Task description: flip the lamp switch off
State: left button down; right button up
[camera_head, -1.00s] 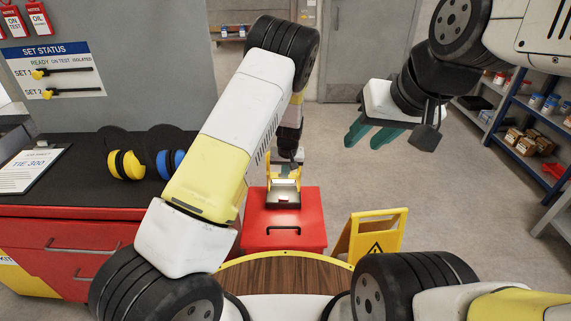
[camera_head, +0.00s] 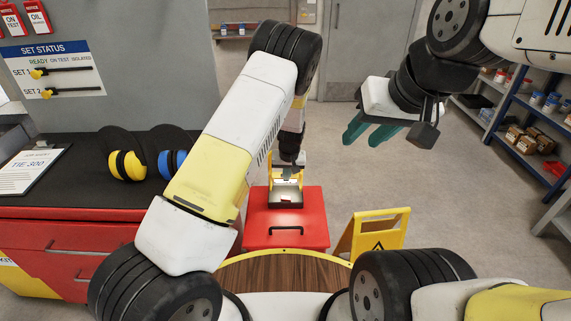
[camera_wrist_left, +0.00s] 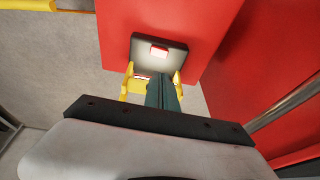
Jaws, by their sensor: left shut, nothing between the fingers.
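The lamp (camera_head: 286,201) has a dark-edged body with a pale, bright face and a yellow frame, and stands on a red cabinet. In the left wrist view, the lamp's dark housing (camera_wrist_left: 141,60) carries a small red switch (camera_wrist_left: 158,52). Which way the switch is tipped is too small to tell. My left gripper (camera_head: 287,171) is shut and empty at the lamp's yellow frame. In the wrist view its teal fingers (camera_wrist_left: 164,91) lie together just below the switch in the picture; contact cannot be told. My right gripper (camera_head: 369,133) is open and empty, away from the lamp.
A dark bench with yellow earmuffs (camera_head: 126,165) is at left; shelving (camera_head: 540,128) is at right. Floor behind is clear.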

pick_arm(q)
send_near(283, 198)
jog(key=x, duration=0.5)
jog(key=shift+w+d, duration=0.15)
jog(key=shift+w, duration=0.3)
jog(key=shift+f, duration=0.75)
jog(key=shift+a+f, duration=0.35)
jog(key=shift+d, duration=0.1)
jog(key=shift+s+d, duration=0.15)
jog(key=shift+d, duration=0.7)
jog(key=shift+r, duration=0.1)
